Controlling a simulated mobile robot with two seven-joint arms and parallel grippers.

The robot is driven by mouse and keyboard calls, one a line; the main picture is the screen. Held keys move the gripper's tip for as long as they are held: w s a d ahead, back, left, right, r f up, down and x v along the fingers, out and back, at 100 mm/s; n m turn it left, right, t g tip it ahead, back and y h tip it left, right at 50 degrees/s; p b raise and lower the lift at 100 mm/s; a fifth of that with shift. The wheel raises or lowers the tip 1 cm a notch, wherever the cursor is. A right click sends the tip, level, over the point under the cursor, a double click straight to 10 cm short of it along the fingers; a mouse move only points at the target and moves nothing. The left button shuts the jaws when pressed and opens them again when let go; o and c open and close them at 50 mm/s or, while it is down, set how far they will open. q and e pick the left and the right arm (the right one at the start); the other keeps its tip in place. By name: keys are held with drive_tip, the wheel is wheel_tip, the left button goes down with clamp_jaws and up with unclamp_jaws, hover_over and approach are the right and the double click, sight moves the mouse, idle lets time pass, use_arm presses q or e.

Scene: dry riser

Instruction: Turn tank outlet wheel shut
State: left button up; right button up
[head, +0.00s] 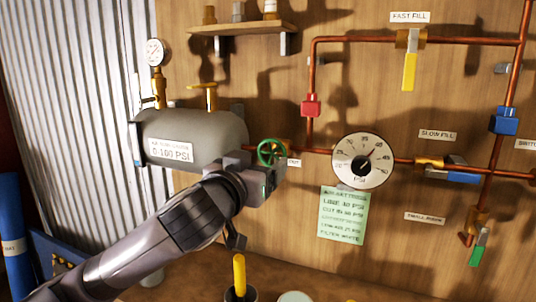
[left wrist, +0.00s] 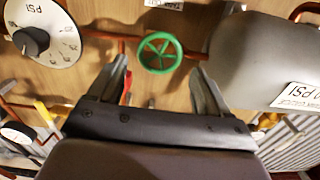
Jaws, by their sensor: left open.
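The green tank outlet wheel (head: 271,152) sits on the copper pipe just right of the grey tank (head: 190,137). It also shows in the left wrist view (left wrist: 160,53), upper middle, beyond and between my fingertips. My left gripper (head: 264,178) is just below and left of the wheel in the head view. In the left wrist view its two fingers (left wrist: 160,75) are spread apart with nothing between them. I cannot tell whether a finger touches the wheel rim. My right gripper is not in view.
A round PSI dial (head: 362,161) is right of the wheel. A red fitting (head: 311,105) is on the riser pipe above. A yellow lever (head: 409,71) hangs under the fast fill label. A shelf (head: 242,29) is above the tank. A green notice (head: 343,214) is below the dial.

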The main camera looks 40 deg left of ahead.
sight(271, 154)
use_arm(q)
drive_tip(key=shift+p+x, duration=0.45)
drive_tip(key=shift+x, duration=1.8)
drive_tip(key=c, duration=0.8)
